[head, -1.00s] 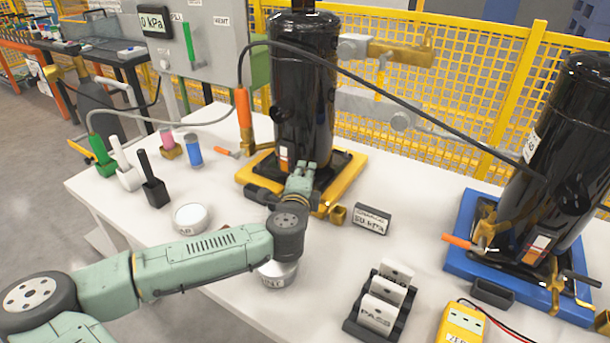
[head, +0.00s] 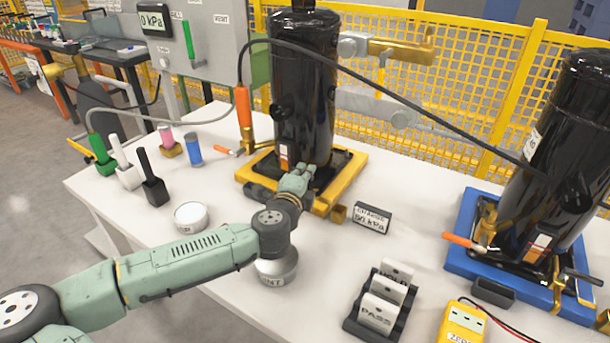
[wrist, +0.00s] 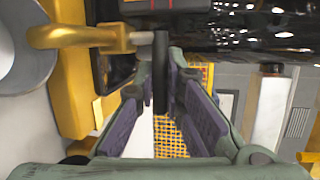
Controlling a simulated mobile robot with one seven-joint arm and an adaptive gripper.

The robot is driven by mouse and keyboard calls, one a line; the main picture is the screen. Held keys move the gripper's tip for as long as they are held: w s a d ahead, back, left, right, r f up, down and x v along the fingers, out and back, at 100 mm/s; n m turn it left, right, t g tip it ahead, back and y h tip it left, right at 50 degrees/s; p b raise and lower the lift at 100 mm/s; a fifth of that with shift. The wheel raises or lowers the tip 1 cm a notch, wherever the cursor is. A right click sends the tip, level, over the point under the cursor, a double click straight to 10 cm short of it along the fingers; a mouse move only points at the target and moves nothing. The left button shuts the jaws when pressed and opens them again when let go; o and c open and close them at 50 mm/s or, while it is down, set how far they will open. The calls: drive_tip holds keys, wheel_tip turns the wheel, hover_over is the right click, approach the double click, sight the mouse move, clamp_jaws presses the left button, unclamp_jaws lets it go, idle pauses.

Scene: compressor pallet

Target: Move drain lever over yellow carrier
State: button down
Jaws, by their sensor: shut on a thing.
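The yellow carrier (head: 347,183) lies under the left black compressor (head: 304,85) on the white table. My gripper (head: 300,176) is at the carrier's front side, close to the base of that compressor. In the wrist view my gripper (wrist: 164,68) is shut on a dark upright bar, the drain lever (wrist: 161,75). A short metal stem joins the lever to a brass fitting (wrist: 85,38) on its left. In the head view the gripper hides the lever. The carrier's yellow edge (wrist: 68,90) also shows in the wrist view, left of the fingers.
A blue carrier (head: 462,262) with a second black compressor stands at the right. A black hose (head: 400,100) arches between the compressors.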

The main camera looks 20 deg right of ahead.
drive_tip(key=shift+s+a+m+g+h+b, duration=0.15)
drive_tip(key=shift+a+m+g+h, duration=0.2)
drive_tip(key=shift+m+g+h, duration=0.7)
drive_tip(key=shift+a+m+g+h+b, duration=0.15)
drive_tip(key=shift+a+m+g+h, duration=0.2)
drive_tip(key=shift+m+g+h, duration=0.7)
drive_tip(key=shift+s+a+m+g+h+b, duration=0.15)
drive_tip(key=shift+a+m+g+h, duration=0.2)
drive_tip(key=shift+m+g+h, duration=0.7)
drive_tip(key=shift+m+g+y, duration=0.25)
drive_tip(key=shift+g, duration=0.3)
drive_tip(key=c, duration=1.7)
unclamp_jaws()
drive_tip(key=shift+o, duration=0.2)
drive_tip(key=shift+a, duration=0.1)
drive_tip(key=v, duration=1.1)
drive_tip(key=shift+a+r, duration=0.2)
drive_tip(key=shift+a, duration=0.15)
drive_tip(key=shift+s, duration=0.1)
